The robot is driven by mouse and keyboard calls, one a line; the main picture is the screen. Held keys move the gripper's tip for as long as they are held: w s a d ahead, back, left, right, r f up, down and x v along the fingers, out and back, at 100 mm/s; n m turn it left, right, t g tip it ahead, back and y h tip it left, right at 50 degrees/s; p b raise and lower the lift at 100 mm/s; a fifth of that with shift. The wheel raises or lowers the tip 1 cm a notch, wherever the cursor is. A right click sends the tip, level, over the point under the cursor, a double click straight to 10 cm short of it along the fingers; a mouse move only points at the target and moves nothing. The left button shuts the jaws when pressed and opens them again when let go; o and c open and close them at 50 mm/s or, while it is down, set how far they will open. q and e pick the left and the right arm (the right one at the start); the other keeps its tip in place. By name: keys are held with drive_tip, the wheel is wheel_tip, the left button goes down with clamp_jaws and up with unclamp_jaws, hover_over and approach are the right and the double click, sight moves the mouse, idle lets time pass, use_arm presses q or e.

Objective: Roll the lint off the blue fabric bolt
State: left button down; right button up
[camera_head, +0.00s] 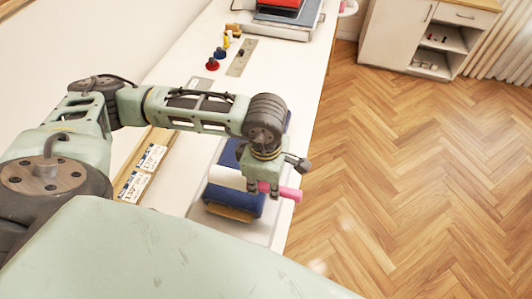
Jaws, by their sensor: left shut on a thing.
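The blue fabric bolt (240,202) lies on the white table, with a tan core end showing at its near side. My left arm hides part of it. A lint roller with a white roll (226,177) and a pink handle (290,194) lies crosswise over the bolt in the picture. I cannot tell whether the roll touches the fabric. My left gripper (264,189) points down and is shut on the roller, by its handle end. No lint can be made out at this size. My right gripper is not in view.
The white table (190,42) runs away from me. Red and blue spools (212,64), a metal ruler (241,58) and a grey machine with a red item (280,18) stand farther back. Wooden floor is clear at right.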

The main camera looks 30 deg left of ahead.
use_arm(q)
drive_tip(key=shift+d, duration=0.1)
drive_tip(key=w+d+b, duration=0.2)
drive_tip(key=d+b, duration=0.1)
drive_tip(key=d, duration=0.6)
drive_tip(key=shift+w+d+b, duration=0.3)
drive_tip(key=shift+b, duration=0.05)
idle(1.2)
